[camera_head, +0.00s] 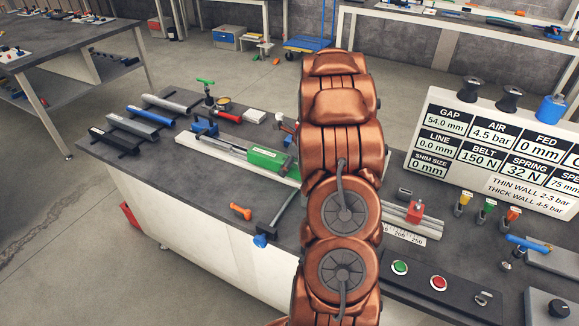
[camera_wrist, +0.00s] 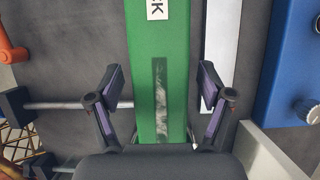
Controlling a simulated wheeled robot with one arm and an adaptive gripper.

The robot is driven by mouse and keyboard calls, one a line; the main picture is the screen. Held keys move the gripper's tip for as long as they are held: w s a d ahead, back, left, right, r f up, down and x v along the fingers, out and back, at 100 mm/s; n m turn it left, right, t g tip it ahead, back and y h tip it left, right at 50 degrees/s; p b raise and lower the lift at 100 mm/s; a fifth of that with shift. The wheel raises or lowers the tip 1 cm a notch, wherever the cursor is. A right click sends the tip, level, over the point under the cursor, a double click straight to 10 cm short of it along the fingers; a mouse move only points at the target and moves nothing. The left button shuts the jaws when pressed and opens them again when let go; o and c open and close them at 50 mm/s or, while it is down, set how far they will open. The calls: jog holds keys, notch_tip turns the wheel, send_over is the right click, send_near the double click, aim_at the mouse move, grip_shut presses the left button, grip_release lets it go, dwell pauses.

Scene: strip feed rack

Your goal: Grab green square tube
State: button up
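A long green square-sided piece (camera_wrist: 160,50) runs down the middle of the wrist view, with a white label ending in "CK" and a dark slot-like window in its face. My gripper (camera_wrist: 161,88) is open, with one finger on each side of the green piece and a visible gap on both sides. I see no finger touching it. My arm hides the gripper in the head view.
A blue body (camera_wrist: 290,75) stands close at the right in the wrist view, and a metal rod (camera_wrist: 75,105) lies at the left. The bench also holds a blue tube (camera_head: 150,115), an orange-handled tool (camera_head: 240,211) and a sign board (camera_head: 500,150).

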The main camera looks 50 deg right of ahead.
grip_shut()
dwell(0.5)
jog(key=shift+r, duration=0.15)
